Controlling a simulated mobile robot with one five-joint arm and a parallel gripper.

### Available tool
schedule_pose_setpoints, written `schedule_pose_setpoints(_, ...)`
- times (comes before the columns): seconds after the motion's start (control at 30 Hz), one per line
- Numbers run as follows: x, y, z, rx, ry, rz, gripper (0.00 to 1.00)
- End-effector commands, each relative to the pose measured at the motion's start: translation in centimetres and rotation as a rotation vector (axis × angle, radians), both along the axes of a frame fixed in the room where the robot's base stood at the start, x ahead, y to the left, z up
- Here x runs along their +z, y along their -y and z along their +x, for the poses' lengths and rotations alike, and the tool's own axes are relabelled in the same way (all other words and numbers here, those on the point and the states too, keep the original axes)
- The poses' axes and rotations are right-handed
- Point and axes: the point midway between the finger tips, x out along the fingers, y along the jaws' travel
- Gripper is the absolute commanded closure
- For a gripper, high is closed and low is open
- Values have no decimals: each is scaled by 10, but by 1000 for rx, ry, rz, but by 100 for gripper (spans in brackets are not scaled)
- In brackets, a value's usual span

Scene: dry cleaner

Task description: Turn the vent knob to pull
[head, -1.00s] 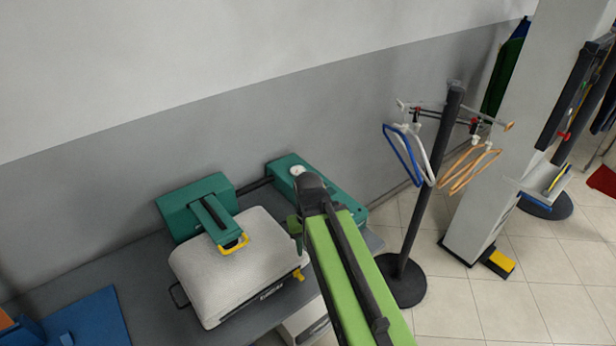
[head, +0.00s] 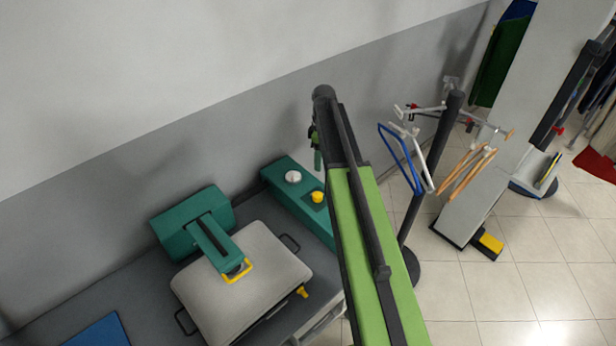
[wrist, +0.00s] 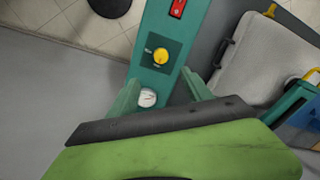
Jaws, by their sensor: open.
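The vent knob looks to be the yellow round knob (head: 318,197) on top of the long green unit (head: 283,196) against the wall. In the wrist view the knob (wrist: 160,56) sits on a dark square plate with small white labels, too small to read. A white round gauge (wrist: 147,98) lies nearer my fingers, on the same unit. My gripper (head: 317,150) is raised above the unit, apart from the knob. In the wrist view its two green fingers (wrist: 164,92) are spread, with nothing held between them.
A red switch (wrist: 178,8) is on the unit beyond the knob. The padded press (head: 250,275) with a green head (head: 190,222) stands beside it on the grey table (head: 75,290). A hanger stand (head: 447,135) is to the right.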

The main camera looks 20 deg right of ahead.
Motion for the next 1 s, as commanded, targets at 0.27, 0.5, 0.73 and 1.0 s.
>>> schedule_pose_setpoints(0.27,-11,-10,3,30,0,1,42)
schedule_pose_setpoints(0.5,-51,-17,2,36,-1,1,42)
schedule_pose_setpoints(0.73,-100,-20,0,38,-1,1,42)
schedule_pose_setpoints(1.0,-156,-23,-3,38,-1,1,42)
